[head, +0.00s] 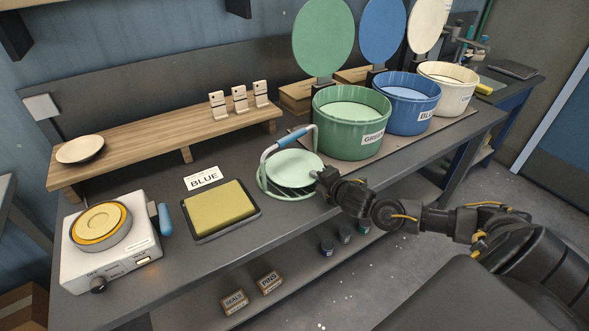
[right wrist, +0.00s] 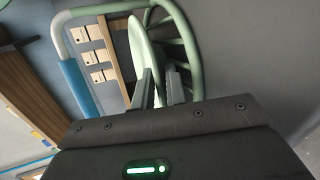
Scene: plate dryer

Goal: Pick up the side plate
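A pale green plate (head: 295,163) lies in a green wire rack (head: 268,180) with a blue handle grip (head: 292,138), near the table's front edge. My right gripper (head: 325,177) is at the plate's right edge. In the right wrist view the plate (right wrist: 146,50) shows nearly edge-on, and its near rim reaches between the two fingers of my right gripper (right wrist: 157,82). The fingers stand apart with a gap beside the rim; firm contact is not visible. A small cream dish (head: 80,149) sits on the wooden shelf at the left. My left gripper is not in view.
Green (head: 350,133), blue (head: 407,110) and cream (head: 447,95) tubs stand behind and right of the rack. Left of it are a yellow pad in a dark tray (head: 258,211), a BLUE card (head: 203,178) and a white heater-like device (head: 75,265).

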